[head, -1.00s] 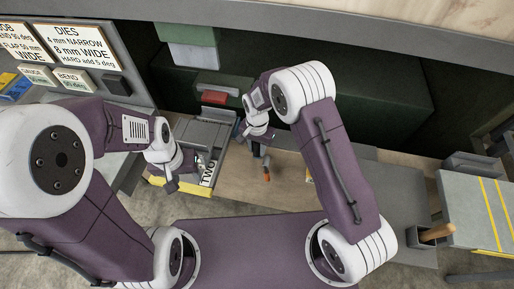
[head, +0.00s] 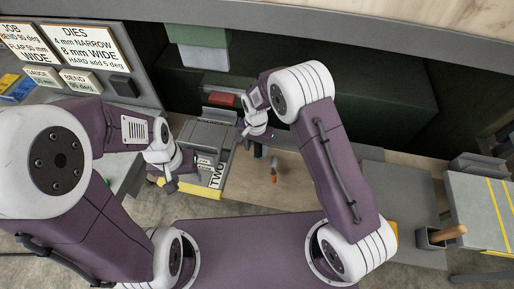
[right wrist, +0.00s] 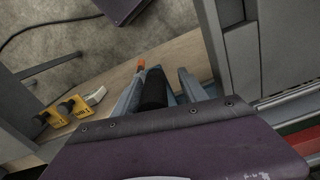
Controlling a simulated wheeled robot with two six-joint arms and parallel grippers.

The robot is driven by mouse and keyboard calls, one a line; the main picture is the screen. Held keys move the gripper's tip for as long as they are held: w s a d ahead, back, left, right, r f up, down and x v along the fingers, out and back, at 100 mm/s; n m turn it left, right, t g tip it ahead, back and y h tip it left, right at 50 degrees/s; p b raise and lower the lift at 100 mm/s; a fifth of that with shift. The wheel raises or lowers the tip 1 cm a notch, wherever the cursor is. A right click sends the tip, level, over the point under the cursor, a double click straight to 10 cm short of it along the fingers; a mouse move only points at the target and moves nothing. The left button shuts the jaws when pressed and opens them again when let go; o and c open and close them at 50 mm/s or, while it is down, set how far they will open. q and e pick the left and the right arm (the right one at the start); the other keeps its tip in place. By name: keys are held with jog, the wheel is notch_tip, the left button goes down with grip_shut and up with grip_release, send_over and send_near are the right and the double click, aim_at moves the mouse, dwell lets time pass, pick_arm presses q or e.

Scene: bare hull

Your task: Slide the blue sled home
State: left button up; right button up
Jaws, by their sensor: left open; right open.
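I cannot make out a blue sled for certain in either view. In the head view a grey machine (head: 212,137) with a slotted bed stands between my two grippers, with a yellow front edge and a plate lettered TWO. My left gripper (head: 172,184) is open at the machine's front left. My right gripper (head: 259,150) is open to the right of the machine, above the brown bench. In the right wrist view my right gripper's fingers (right wrist: 155,95) stand apart with a dark rounded piece between them; I cannot tell whether they touch it.
An orange-tipped item (head: 274,172) lies on the bench (head: 245,187). A red block (head: 222,99) sits behind the machine. Sign boards (head: 84,42) stand at the left. A grey bin with a wooden handle (head: 447,233) and a yellow-striped table (head: 485,205) are at the right.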

jog(key=shift+d, duration=0.1)
pick_arm(q)
jog(key=shift+d+f+b, duration=0.1)
jog(key=shift+f+b, duration=0.55)
pick_arm(e)
notch_tip(320, 180, up, 8)
jog(key=shift+f, duration=0.1)
jog(key=shift+r, duration=0.65)
